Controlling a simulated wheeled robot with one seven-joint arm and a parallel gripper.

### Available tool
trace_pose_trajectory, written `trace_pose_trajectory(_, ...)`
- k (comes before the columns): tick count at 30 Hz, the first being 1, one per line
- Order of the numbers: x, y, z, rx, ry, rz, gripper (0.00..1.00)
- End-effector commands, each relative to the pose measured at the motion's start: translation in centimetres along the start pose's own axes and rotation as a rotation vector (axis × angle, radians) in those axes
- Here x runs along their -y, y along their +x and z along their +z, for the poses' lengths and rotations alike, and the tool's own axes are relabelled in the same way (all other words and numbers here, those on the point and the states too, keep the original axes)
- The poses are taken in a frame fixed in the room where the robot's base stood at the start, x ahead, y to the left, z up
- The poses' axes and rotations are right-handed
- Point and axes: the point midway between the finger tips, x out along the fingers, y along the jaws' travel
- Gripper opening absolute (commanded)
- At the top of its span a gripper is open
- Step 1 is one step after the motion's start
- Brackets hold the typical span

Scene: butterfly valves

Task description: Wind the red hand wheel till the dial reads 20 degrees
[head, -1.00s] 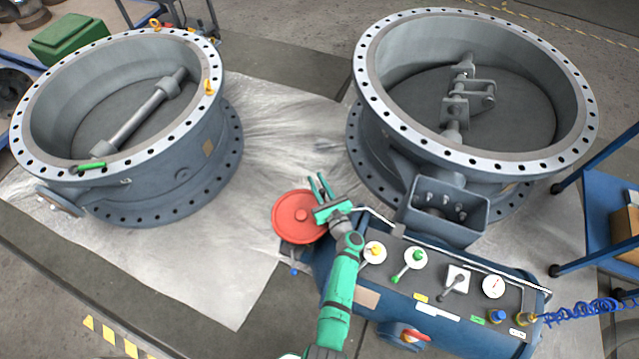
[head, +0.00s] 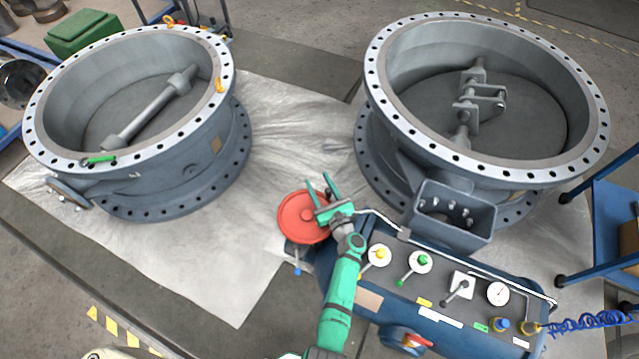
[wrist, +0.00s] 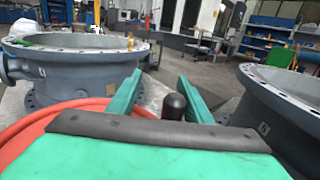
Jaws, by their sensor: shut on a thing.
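The red hand wheel (head: 297,222) lies at the left end of the blue control box, partly covered by my gripper. My green gripper (head: 331,190) is over its right edge. In the wrist view the wheel's red rim (wrist: 62,112) curves at lower left. A black knob (wrist: 174,106) stands between my two fingers (wrist: 160,95), and my gripper is shut on it; the contact itself is partly hidden behind the gripper body. A round white dial (head: 498,293) sits on the right of the control box; its reading is too small to tell.
The control box (head: 365,299) carries several levers and a bent metal rail (head: 470,262). A large open valve body (head: 400,165) stands behind it, another (head: 180,185) at left. A blue cart (head: 610,215) is at right. The sheeted floor left of the wheel is clear.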

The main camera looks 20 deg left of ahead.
Motion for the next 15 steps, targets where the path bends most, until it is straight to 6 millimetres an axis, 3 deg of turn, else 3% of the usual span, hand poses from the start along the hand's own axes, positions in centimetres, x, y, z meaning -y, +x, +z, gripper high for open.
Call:
trace_pose_trajectory(8, -0.4, -0.2, -0.3, -0.004, 0.003, 0.006, 0.38)
trace_pose_trajectory(15, -0.4, -2.9, -0.4, -0.005, 0.004, 0.004, 0.38)
